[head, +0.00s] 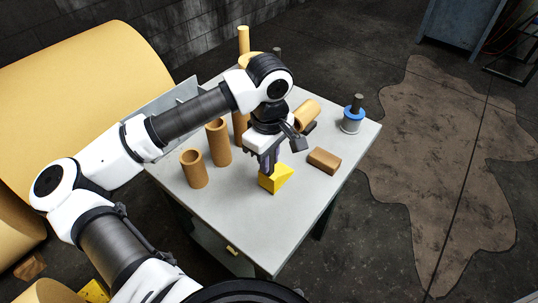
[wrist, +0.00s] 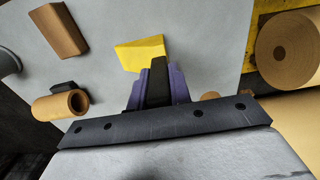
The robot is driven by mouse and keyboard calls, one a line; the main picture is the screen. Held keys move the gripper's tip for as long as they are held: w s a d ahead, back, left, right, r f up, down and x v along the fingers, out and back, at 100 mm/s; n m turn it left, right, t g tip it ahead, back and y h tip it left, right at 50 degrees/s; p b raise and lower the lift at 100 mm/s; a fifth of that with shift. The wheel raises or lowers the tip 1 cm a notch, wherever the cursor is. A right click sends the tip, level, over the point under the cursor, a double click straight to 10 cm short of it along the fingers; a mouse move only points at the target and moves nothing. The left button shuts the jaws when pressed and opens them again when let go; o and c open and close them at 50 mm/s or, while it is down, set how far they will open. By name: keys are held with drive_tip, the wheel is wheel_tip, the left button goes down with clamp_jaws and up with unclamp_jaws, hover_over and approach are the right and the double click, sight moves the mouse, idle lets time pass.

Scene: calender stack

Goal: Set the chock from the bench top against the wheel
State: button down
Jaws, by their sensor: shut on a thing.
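The yellow wedge-shaped chock (head: 278,180) is at the bench top (head: 232,205), near its middle. My gripper (head: 268,170) points down over it and is shut on it. In the wrist view the chock (wrist: 138,54) shows just beyond the dark fingertips (wrist: 158,68), which hide part of it. I cannot tell whether the chock touches the bench or is slightly above it. No wheel can be clearly made out in either view.
Brown tubes (head: 194,169) stand left of my gripper. A brown block (head: 324,160) and a lying tube (head: 306,112) are to the right. A blue-and-grey spool (head: 352,115) stands near the right corner. Large tan rolls (head: 90,85) are at left.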

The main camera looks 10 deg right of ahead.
drive_tip(key=shift+f, duration=0.15)
drive_tip(key=shift+f+b, duration=0.2)
drive_tip(key=shift+b, duration=0.1)
drive_tip(key=c, duration=1.3)
unclamp_jaws()
drive_tip(key=shift+r, duration=0.1)
wheel_tip(320, 180, up, 12)
drive_tip(key=b, duration=0.2)
drive_tip(key=shift+r+b, duration=0.15)
drive_tip(key=shift+b, duration=0.15)
